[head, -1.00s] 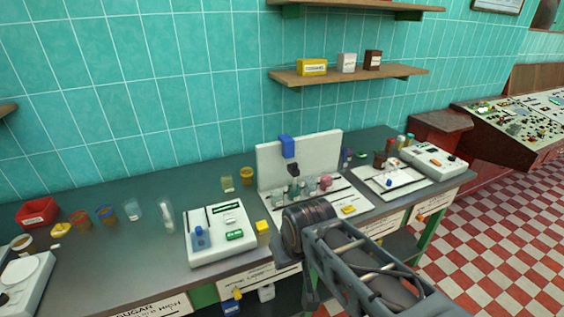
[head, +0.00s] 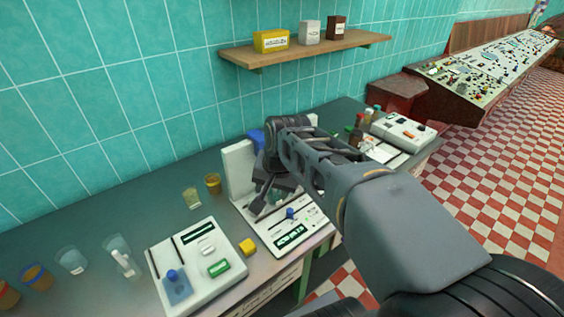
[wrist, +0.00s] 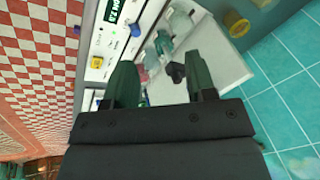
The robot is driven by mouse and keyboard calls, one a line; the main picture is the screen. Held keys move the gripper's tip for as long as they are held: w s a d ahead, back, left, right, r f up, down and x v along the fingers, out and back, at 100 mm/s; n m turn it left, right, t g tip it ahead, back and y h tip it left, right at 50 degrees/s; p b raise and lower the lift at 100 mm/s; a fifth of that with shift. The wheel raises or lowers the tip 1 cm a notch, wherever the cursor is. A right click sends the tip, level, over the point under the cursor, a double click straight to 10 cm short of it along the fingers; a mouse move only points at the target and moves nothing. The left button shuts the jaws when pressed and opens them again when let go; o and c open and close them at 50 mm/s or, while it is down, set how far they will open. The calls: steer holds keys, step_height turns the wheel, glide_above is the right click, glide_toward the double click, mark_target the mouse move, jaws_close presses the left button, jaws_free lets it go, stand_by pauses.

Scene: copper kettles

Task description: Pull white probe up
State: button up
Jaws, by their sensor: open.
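My gripper (head: 268,190) is open and reaches down in front of the white upright panel (head: 238,172) of a bench instrument. In the wrist view, the fingers (wrist: 161,88) are apart with nothing gripped. A dark clip (wrist: 176,72) on the panel (wrist: 222,70) shows just beyond the gap between them, with small glass bottles (wrist: 160,45) near it. The instrument's base has a lit display (head: 290,236) and a blue knob (head: 291,214), also seen in the wrist view (wrist: 136,30). I cannot pick out a white probe for certain; my arm hides much of the panel.
Glasses (head: 71,260) and an amber jar (head: 213,184) are on the bench. Another instrument (head: 405,132) is at right. A wall shelf (head: 305,50) hangs above.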

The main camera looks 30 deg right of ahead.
steer(key=w+d+r+m+y+p, duration=0.1)
steer(key=w+d+r+m+y, duration=0.2)
steer(key=w+d+m, duration=1.2)
steer(key=a+f, duration=0.2)
steer(key=f, duration=0.2)
steer(key=w+a+f+m, duration=0.1)
steer(key=a+f, duration=0.1)
steer(key=f, duration=0.2)
steer(key=w+a+f+m+p, duration=0.1)
steer(key=a+f, duration=0.1)
steer(key=f, duration=0.2)
steer(key=shift+a+g, duration=0.4)
steer(key=shift+r, duration=0.1)
jaws_close()
